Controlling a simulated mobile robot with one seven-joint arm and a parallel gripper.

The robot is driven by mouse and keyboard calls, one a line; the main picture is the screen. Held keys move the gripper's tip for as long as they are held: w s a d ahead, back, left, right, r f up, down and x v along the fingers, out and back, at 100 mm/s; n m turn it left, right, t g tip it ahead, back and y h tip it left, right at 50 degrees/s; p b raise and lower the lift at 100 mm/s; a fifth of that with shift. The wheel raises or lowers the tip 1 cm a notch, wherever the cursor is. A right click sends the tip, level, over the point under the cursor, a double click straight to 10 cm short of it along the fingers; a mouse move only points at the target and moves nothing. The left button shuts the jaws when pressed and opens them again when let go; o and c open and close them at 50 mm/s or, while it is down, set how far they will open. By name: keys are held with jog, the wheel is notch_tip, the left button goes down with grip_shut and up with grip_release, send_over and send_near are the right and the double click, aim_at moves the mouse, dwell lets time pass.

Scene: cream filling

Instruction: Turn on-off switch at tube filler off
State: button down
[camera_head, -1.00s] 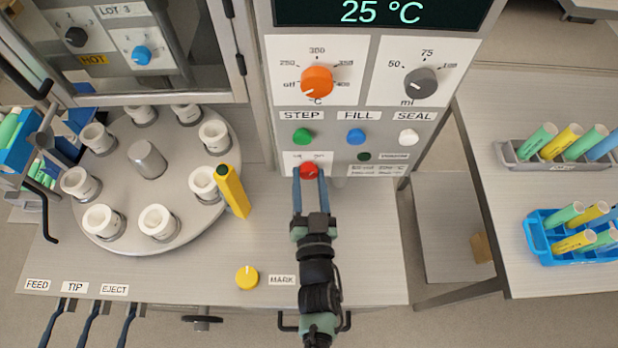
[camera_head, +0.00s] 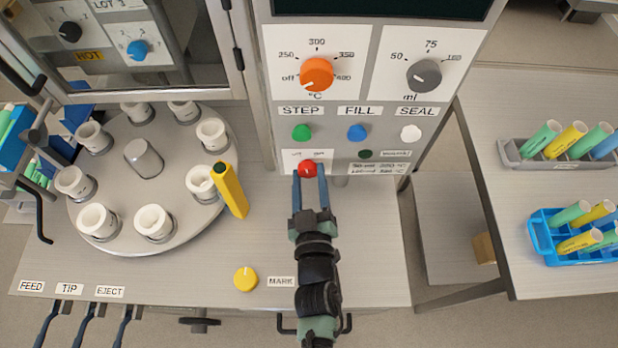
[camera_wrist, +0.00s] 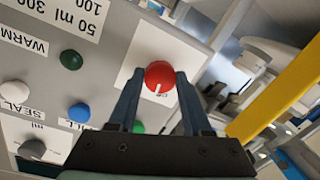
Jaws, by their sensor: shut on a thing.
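The red on-off switch knob (camera_head: 307,168) sits low on the tube filler's grey front panel, under the STEP and FILL buttons. My gripper (camera_head: 309,177) is shut on it, with one blue-grey finger on each side. In the wrist view the round red knob (camera_wrist: 160,72) is between the fingertips (camera_wrist: 159,80), and its white pointer line points down toward the gripper's palm. A small label by the pointer is too partly hidden to read surely. The display (camera_head: 380,8) at the top of the panel is dark and blank.
Green (camera_head: 302,132), blue (camera_head: 357,132) and white (camera_head: 411,132) buttons sit just above the switch. A yellow MARK knob (camera_head: 246,279) is on the table. Tube racks stand right.

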jog(key=shift+n+b, duration=0.7)
jog(key=shift+n, duration=1.4)
jog(key=shift+c, duration=1.7)
grip_release()
jog(key=shift+s, duration=0.6)
jog(key=s+b, duration=0.3)
jog(key=s, duration=0.8)
jog(key=shift+s+d+r, duration=0.2)
jog(key=shift+s+r, duration=0.2)
jog(key=shift+r, duration=0.05)
